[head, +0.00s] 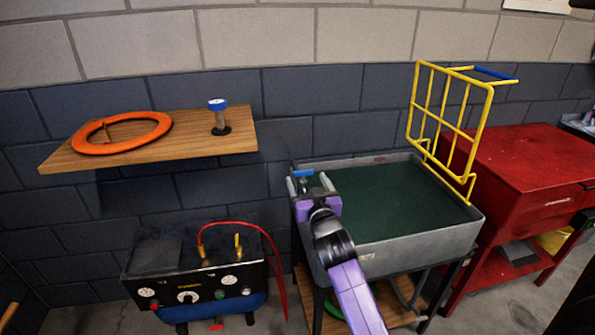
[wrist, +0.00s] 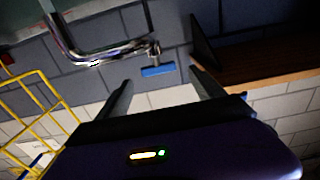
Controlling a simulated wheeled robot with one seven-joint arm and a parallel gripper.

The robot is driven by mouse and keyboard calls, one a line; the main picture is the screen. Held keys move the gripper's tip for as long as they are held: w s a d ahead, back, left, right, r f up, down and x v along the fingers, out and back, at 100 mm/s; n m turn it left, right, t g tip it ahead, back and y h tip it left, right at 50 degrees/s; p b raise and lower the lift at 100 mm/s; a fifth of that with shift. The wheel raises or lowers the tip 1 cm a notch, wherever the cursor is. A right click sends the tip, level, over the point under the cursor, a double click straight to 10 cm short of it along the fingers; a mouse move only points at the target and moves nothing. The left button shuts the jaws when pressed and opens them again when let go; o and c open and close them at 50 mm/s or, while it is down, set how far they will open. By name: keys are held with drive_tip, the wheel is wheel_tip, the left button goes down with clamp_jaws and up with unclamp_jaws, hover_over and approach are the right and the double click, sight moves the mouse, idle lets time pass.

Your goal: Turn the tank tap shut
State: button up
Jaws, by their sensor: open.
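The tank tap has a blue lever handle (head: 303,172) at the back left corner of the grey tank (head: 470,222). In the wrist view the blue handle (wrist: 158,70) sits on a chrome spout (wrist: 98,50). My gripper (head: 308,183) is at that corner of the tank, close to the tap. In the wrist view my gripper (wrist: 160,76) is open, with the handle showing between its two fingertips. I cannot tell how far beyond the tips the handle is, or whether they touch. My gripper partly hides the tap in the head view.
A wooden shelf (head: 180,140) left of the tank holds an orange ring (head: 100,147) and a blue-topped part (head: 218,107). A compressor unit (head: 160,270) with a red hose stands below. A yellow wire rack (head: 412,115) rises from the tank, with a red cabinet (head: 530,165) at right.

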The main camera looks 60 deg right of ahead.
sight(303, 173)
drive_tip(key=x, duration=0.5)
drive_tip(key=shift+w+d+p, duration=0.2)
drive_tip(key=shift+d+p, duration=0.15)
drive_tip(key=shift+p, duration=0.05)
drive_tip(key=shift+c, duration=0.2)
drive_tip(key=c, duration=1.3)
